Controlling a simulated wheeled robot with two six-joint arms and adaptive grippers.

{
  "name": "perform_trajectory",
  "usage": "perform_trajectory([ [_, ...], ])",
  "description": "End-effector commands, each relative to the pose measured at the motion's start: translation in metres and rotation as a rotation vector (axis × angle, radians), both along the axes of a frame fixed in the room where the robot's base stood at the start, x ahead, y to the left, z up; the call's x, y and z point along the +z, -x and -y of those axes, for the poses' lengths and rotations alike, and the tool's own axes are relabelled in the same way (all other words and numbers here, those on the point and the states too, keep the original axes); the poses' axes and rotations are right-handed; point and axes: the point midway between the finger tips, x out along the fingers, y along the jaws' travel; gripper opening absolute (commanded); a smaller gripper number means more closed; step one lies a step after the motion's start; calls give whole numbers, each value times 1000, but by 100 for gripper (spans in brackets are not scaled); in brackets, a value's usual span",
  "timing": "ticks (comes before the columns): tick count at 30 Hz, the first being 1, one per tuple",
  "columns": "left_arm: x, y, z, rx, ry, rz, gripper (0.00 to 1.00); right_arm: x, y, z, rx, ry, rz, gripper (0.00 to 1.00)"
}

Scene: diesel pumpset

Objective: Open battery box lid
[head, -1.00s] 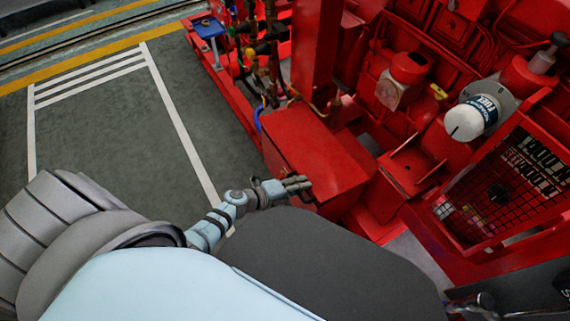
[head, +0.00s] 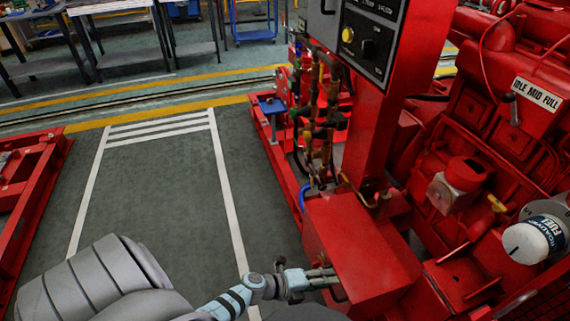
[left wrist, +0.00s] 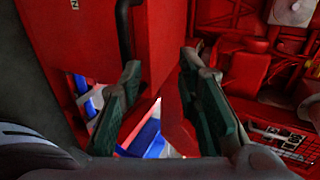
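The battery box (head: 360,240) is a plain red box at the foot of the red post, and its lid is down. My left gripper (head: 328,279) is at the box's near left side, close to the lid's edge. In the left wrist view my left gripper (left wrist: 160,64) has its two dark fingers wide apart with nothing between them. A black bar-like handle (left wrist: 123,30) on the red box face (left wrist: 160,30) shows just beyond the left finger. I cannot tell whether a finger touches the box. My right gripper is not in view.
A red post with a black control panel (head: 370,40) rises behind the box. The red engine with a white fuel filter (head: 532,240) stands on the right. Pipes and valves (head: 318,110) are behind. The floor (head: 160,180) to the left is clear.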

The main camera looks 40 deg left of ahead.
Motion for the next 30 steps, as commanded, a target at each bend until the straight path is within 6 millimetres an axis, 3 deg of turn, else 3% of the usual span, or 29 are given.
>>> perform_trajectory([
  [30,41,84,-51,-2,-2,-1,30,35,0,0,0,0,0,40],
])
